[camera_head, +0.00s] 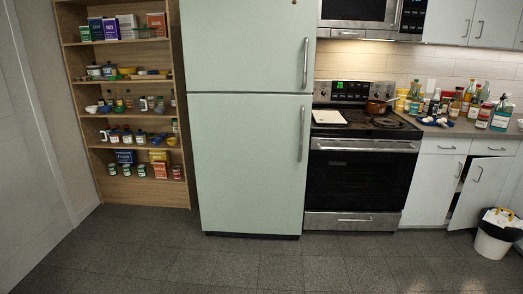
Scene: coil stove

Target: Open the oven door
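The stove's oven door (358,180) is in the right half of the head view, across the room. It has a black window and looks shut. Its long horizontal silver handle (365,149) runs along the top edge. A drawer (351,221) with a small handle is below the door. The coil cooktop (378,122) above holds a white flat item (329,117) on the left and a brown pot (376,107) at the back. Neither of my grippers shows in the view.
A pale green fridge (246,150) stands left of the stove. To the right, a lower cabinet door (478,192) is ajar beside a white bin (495,236). An open shelf (135,105) stands at left. The grey floor (290,265) in front is clear.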

